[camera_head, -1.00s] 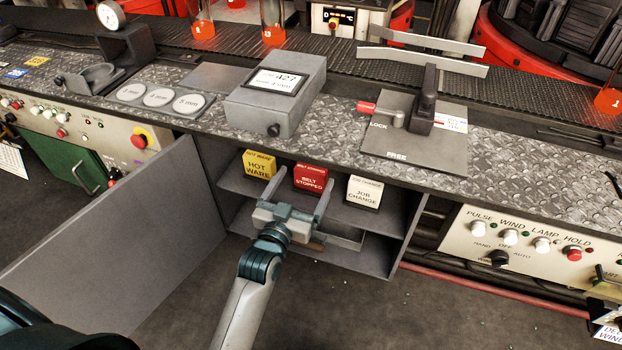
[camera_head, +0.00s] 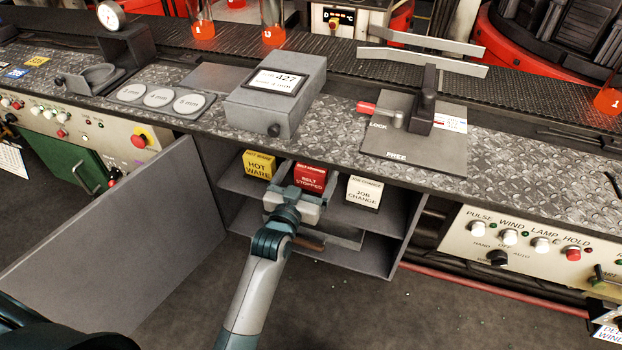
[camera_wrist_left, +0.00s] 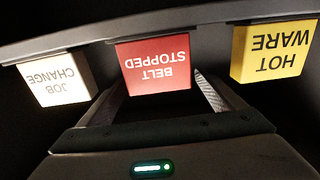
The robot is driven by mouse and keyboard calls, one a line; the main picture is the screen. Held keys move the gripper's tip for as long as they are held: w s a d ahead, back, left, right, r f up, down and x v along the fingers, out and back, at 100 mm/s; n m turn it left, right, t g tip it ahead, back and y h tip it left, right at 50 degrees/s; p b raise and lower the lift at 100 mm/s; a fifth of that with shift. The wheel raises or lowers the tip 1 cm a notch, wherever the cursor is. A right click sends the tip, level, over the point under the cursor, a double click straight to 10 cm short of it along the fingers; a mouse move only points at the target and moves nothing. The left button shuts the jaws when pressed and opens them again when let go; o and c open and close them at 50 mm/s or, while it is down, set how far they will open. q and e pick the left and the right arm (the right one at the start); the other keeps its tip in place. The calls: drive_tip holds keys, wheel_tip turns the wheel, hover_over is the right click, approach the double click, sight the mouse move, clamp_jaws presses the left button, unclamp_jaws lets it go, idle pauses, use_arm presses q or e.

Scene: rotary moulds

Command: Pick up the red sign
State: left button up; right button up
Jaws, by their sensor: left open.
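The red sign (camera_head: 310,178), marked BELT STOPPED, stands on the upper shelf of the open cabinet, between a yellow sign and a white sign. It also shows upside down in the left wrist view (camera_wrist_left: 157,65). My left gripper (camera_head: 303,188) is open right in front of it. In the wrist view the two fingers (camera_wrist_left: 160,85) reach to either side of the red sign, with a small gap visible on the right. The fingertips are partly hidden behind the sign, so contact cannot be told. My right gripper is not in view.
The yellow HOT WARE sign (camera_head: 259,166) and white JOB CHANGE sign (camera_head: 362,193) stand close on either side. The worktop (camera_head: 330,125) overhangs the shelf. The open cabinet door (camera_head: 130,240) is at left. A lower shelf lies below.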

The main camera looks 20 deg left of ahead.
sight(311, 170)
use_arm(q)
drive_tip(key=c, duration=1.2)
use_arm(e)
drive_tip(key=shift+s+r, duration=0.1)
use_arm(q)
drive_tip(key=shift+r, duration=0.15)
drive_tip(key=shift+s+r, duration=0.15)
drive_tip(key=shift+r, duration=0.45)
wheel_tip(311, 170, up, 6)
drive_tip(key=shift+f+p, duration=0.1)
drive_tip(key=shift+p, duration=0.25)
drive_tip(key=shift+s+a+f+b, duration=0.1)
drive_tip(key=shift+s+b, duration=0.05)
drive_tip(key=shift+s, duration=3.15)
drive_tip(key=shift+s+a+r+b, duration=0.1)
drive_tip(key=shift+s+a+b, duration=0.1)
drive_tip(key=shift+s, duration=3.05)
drive_tip(key=shift+s+a+f+b, duration=0.1)
drive_tip(key=shift+s+b, duration=0.05)
drive_tip(key=shift+s, duration=3.15)
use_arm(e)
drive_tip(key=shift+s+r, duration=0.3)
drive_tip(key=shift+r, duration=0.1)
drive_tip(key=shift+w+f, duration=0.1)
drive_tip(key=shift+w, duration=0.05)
